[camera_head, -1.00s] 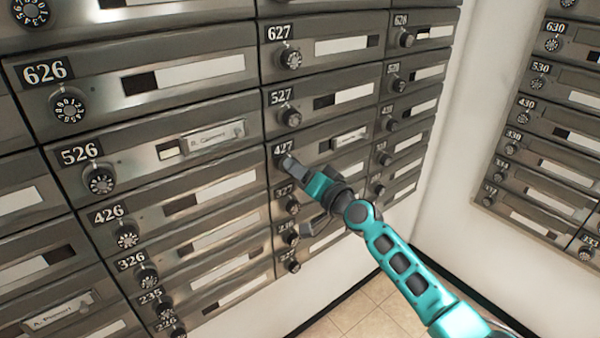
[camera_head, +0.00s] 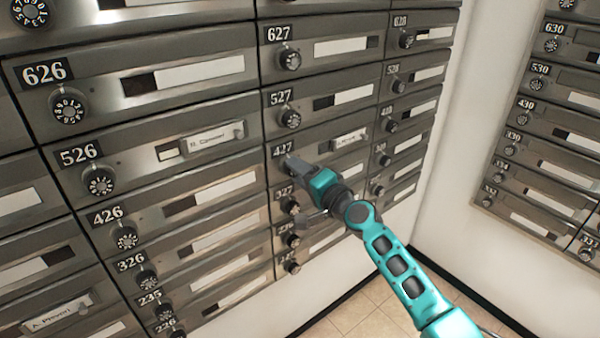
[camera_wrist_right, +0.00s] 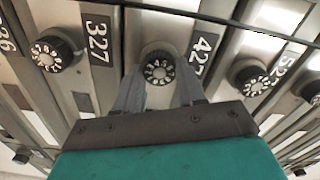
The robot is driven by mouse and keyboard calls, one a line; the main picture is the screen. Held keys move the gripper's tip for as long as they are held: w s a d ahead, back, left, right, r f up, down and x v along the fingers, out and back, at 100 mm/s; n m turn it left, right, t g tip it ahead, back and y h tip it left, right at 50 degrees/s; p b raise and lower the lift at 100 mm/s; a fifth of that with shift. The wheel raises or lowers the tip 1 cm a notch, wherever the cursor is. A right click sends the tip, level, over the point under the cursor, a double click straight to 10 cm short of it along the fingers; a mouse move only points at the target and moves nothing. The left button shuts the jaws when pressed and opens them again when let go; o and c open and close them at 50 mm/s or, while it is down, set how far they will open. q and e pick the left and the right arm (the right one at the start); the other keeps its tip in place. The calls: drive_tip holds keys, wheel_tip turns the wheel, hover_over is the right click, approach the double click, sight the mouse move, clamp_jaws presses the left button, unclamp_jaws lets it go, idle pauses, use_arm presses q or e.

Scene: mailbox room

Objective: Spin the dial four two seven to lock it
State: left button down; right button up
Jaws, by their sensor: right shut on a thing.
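The dial of mailbox 427 (camera_wrist_right: 158,70) shows in the right wrist view between the two grey fingers of my right gripper (camera_wrist_right: 157,88), which is shut on it. In the head view the 427 label (camera_head: 283,148) shows just above my right gripper (camera_head: 290,167), and the gripper hides most of the dial. The digits on the dial are too small to read. My left gripper is not in view.
Dial 527 (camera_head: 290,118) sits just above and dial 327 (camera_head: 290,203) just below my right gripper. A name plate (camera_head: 349,139) is on door 427. The mailbox doors are closed. A white wall (camera_head: 450,150) stands at the right.

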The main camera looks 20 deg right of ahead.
drive_tip(key=o, duration=1.1)
drive_tip(key=shift+c, duration=0.2)
drive_tip(key=v, duration=1.3)
drive_tip(key=s+a+f+n+g+h, duration=0.2)
drive_tip(key=s+f+n, duration=0.4)
drive_tip(key=s+f, duration=0.4)
drive_tip(key=s+a+f+n+g+h, duration=0.2)
drive_tip(key=s+f+n, duration=0.4)
drive_tip(key=s+f, duration=0.4)
drive_tip(key=shift+s+a+f+n+g, duration=0.2)
drive_tip(key=shift+a+f+n+g, duration=0.25)
drive_tip(key=shift+a+g, duration=0.55)
